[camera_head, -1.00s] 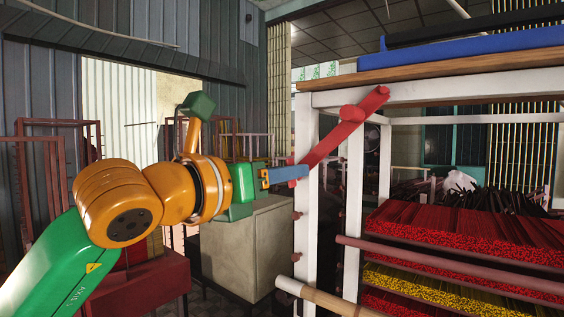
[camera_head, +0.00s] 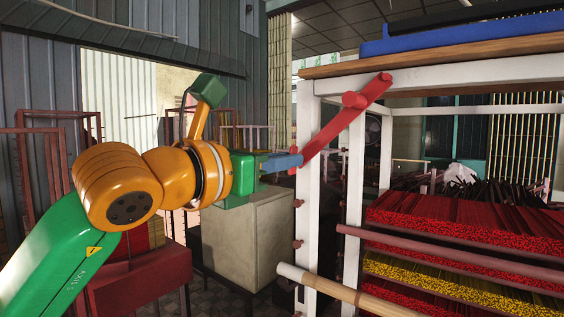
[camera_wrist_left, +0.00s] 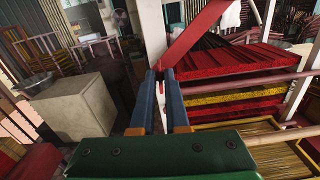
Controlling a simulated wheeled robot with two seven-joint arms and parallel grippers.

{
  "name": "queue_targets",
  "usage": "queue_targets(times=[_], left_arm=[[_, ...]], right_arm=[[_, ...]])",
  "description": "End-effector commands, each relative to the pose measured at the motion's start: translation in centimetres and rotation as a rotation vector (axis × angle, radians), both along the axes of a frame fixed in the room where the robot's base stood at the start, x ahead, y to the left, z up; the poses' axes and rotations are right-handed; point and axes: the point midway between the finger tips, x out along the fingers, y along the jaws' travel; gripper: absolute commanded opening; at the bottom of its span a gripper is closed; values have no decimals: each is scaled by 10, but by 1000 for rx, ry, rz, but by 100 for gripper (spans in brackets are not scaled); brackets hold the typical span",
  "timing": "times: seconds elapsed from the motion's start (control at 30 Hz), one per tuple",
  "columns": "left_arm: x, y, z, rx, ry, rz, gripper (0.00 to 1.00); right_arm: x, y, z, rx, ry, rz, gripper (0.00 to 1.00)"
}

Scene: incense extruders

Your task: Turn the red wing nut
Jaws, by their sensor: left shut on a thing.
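The red wing nut (camera_head: 345,117) is a long red bar with a round hub, set slanted on the white post of the rack, its upper end to the right. My left gripper (camera_head: 296,162) is shut on its lower left end. In the left wrist view the two blue fingers of the gripper (camera_wrist_left: 168,78) meet the lower end of the red bar (camera_wrist_left: 196,34). The fingers hide the exact contact. My right gripper is in neither view.
The white rack frame (camera_head: 308,228) carries a wooden top with blue and black items. Red and yellow incense bundles (camera_head: 460,228) lie on its shelves. Rollers (camera_head: 330,289) stick out at the front. A grey cabinet (camera_head: 250,238) stands behind my left arm.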

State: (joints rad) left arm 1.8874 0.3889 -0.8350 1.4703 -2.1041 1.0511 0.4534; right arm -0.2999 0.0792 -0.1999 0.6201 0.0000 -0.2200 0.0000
Motion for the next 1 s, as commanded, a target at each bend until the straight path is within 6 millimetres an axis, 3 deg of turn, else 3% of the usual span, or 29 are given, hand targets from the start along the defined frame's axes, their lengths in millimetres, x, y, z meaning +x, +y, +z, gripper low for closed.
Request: queue_targets(times=[1.0], left_arm=[[-1,-2,-1,776,-563,1,0]], right_arm=[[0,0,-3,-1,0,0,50]])
